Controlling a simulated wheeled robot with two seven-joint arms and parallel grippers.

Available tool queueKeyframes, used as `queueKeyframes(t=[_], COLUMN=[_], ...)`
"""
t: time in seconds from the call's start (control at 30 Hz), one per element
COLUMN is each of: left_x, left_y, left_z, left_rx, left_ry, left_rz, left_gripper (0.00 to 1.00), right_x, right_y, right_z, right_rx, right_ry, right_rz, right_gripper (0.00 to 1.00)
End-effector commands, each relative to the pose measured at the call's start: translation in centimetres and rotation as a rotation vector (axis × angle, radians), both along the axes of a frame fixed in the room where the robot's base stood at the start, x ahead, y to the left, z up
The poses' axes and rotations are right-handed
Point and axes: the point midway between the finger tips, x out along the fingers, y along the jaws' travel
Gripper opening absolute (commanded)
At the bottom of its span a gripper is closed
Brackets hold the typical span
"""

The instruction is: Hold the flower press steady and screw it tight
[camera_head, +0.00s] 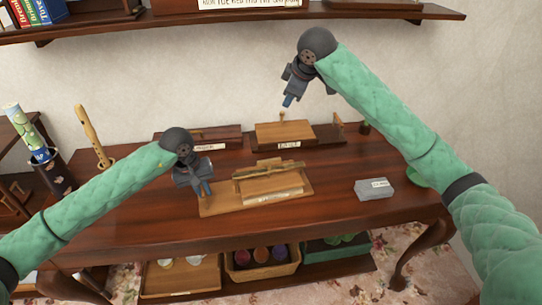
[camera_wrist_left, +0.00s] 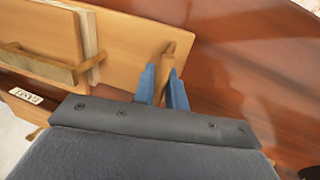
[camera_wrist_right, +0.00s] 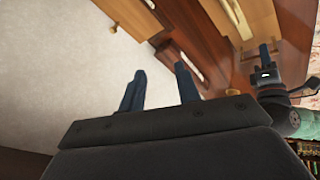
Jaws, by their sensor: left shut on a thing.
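The wooden flower press (camera_head: 268,197) sits at the middle of the dark table. It has a light base board, stacked boards with a bar across, and a front label too small to read. My left gripper (camera_head: 205,190) is at the left end of the base board. In the left wrist view its blue fingers (camera_wrist_left: 162,88) are shut on a brown wooden handle (camera_wrist_left: 167,62) at the edge of the board (camera_wrist_left: 128,40). My right gripper (camera_head: 288,101) is in the air behind and above the press. In the right wrist view its fingers (camera_wrist_right: 160,88) are apart with nothing between them.
A labelled wooden block on a dark stand (camera_head: 285,131) is behind the press, with a dark box (camera_head: 200,138) to its left. A grey box (camera_head: 374,189) and a green round thing (camera_head: 418,178) are at the right. Table front right is clear.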

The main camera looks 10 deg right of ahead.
Motion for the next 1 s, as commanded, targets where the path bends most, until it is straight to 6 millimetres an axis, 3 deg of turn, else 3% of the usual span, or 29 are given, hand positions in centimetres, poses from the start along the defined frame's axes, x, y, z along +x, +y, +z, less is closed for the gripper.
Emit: queueKeyframes(t=[0.1,0.3,0.53,0.77,1.0], left_x=[0.0,0.0,0.0,0.0,0.0], left_y=[0.0,0.0,0.0,0.0,0.0], left_z=[0.0,0.0,0.0,0.0,0.0], left_rx=[0.0,0.0,0.0,0.0,0.0], left_ry=[0.0,0.0,0.0,0.0,0.0], left_rz=[0.0,0.0,0.0,0.0,0.0], left_gripper=[0.0,0.0,0.0,0.0,0.0], right_x=[-0.4,-2.0,-4.0,-4.0,-4.2], right_y=[-0.4,0.7,1.8,1.8,2.8], right_z=[-3.6,-7.1,-7.0,-7.2,-9.6], right_rx=[-0.006,0.045,0.099,0.075,0.073], right_ry=[0.14,0.338,0.403,0.376,0.376], right_rz=[0.09,0.302,0.544,0.624,0.63], right_gripper=[0.33,0.33,0.33,0.33,0.33])
